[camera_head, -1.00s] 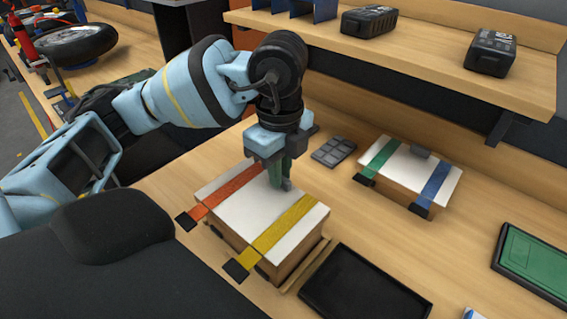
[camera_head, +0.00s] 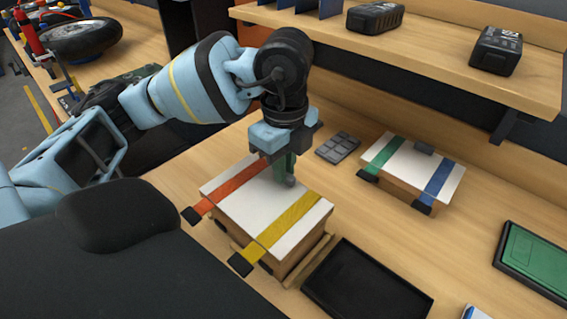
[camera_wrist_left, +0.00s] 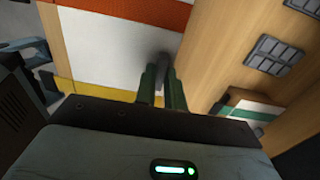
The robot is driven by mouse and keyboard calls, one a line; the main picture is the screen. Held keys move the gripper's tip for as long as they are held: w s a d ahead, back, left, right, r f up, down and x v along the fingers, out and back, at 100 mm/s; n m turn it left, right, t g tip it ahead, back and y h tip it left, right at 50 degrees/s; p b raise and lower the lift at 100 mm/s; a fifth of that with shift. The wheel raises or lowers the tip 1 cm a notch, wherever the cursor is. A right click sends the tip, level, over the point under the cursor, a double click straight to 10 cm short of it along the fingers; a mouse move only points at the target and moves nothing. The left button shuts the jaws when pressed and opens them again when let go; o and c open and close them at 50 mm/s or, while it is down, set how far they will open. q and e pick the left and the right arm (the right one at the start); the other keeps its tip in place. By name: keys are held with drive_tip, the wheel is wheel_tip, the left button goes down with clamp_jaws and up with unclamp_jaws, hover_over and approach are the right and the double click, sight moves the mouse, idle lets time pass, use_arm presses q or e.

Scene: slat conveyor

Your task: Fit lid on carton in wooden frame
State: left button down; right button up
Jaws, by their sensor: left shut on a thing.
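The white lid (camera_head: 255,208) lies over the top of the brown carton (camera_head: 293,258). An orange band (camera_head: 235,182) and a yellow band (camera_head: 290,220) cross it, with black tabs sticking out past its near-left edge. The wooden frame (camera_head: 312,262) shows as a low strip along the carton's right side; the rest is hidden. My left gripper (camera_head: 285,181) points down at the lid's far part, its green fingers shut on a dark grey knob (camera_wrist_left: 164,62) of the lid. I cannot tell whether the lid is fully seated. My right gripper is not in view.
A second carton (camera_head: 400,190) with green and blue bands stands behind to the right. A grey compartment tray (camera_head: 338,148) lies between. A black tray (camera_head: 368,287) is close by the frame's right, and a green tray (camera_head: 535,258) farther right. A shelf (camera_head: 430,55) overhangs behind.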

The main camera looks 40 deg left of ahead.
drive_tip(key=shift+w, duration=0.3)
use_arm(q)
drive_tip(key=shift+f, duration=0.1)
